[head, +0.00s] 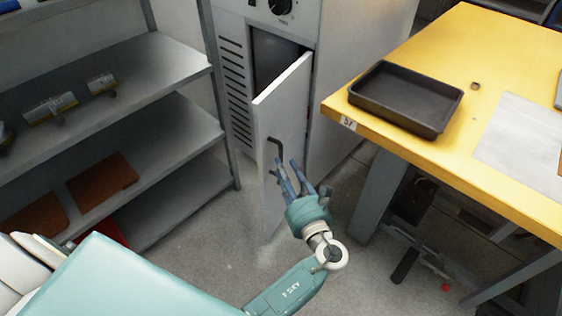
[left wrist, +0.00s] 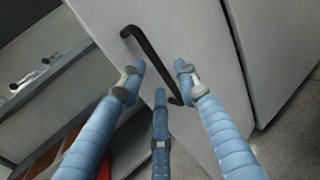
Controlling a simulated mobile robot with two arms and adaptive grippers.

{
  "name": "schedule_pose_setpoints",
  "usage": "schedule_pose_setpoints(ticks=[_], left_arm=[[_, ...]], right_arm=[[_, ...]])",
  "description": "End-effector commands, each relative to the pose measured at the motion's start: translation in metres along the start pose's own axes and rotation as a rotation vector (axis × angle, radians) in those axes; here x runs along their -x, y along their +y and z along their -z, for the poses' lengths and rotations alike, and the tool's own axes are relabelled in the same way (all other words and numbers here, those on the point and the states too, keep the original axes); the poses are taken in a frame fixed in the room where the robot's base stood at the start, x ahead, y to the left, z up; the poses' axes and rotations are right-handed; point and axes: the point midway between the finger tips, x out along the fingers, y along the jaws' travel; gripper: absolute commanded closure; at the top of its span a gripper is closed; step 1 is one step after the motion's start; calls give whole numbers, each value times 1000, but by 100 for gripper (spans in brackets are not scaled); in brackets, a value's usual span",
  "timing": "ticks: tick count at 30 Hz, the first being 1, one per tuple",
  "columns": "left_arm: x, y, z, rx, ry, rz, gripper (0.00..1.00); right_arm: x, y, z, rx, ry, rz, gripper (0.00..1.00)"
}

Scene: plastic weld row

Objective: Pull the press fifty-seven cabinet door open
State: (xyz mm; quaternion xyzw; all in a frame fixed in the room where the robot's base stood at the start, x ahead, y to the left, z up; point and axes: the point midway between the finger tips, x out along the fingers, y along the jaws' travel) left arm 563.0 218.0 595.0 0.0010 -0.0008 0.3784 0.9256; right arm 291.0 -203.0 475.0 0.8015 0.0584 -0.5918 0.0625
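The white cabinet door (head: 285,110) stands partly open, swung out from the grey-white cabinet (head: 335,60), with a dark opening behind its upper edge. Its black bar handle (head: 275,143) is on the door's outer face; it also shows in the left wrist view (left wrist: 151,52). My left gripper (head: 288,168) is at the lower part of the handle, its blue fingers spread. In the left wrist view the fingers (left wrist: 158,78) lie on both sides of the handle's lower part; whether they touch it is unclear. My right gripper is not in view.
A grey metal shelf unit (head: 190,68) with brown pads and metal parts stands at left. A yellow-topped table (head: 440,50) at right carries a black tray (head: 405,95) and a small label (head: 347,123). Grey floor (head: 205,265) is open between them.

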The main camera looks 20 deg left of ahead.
Motion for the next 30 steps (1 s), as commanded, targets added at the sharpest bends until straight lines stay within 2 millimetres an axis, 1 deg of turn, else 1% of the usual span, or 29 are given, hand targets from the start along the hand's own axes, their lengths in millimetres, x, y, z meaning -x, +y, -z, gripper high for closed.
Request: schedule_pose_setpoints(ticks=[1,3,7,11,24,26,27,29,30], left_arm=[[9,0,1,0,3,0,68],[19,0,0,1,2,1,68],[30,0,0,1,0,1,68],[33,-1,-1,2,-1,1,68],[32,0,0,5,2,-1,68],[31,6,4,27,19,-12,68],[30,14,10,62,43,-27,68],[28,32,24,147,101,-65,68],[27,48,37,229,153,-104,68]], right_arm=[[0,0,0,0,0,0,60],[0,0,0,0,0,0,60],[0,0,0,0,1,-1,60],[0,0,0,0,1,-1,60],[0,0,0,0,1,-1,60],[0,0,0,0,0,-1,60],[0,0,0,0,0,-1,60],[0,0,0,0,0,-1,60],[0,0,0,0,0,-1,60]])
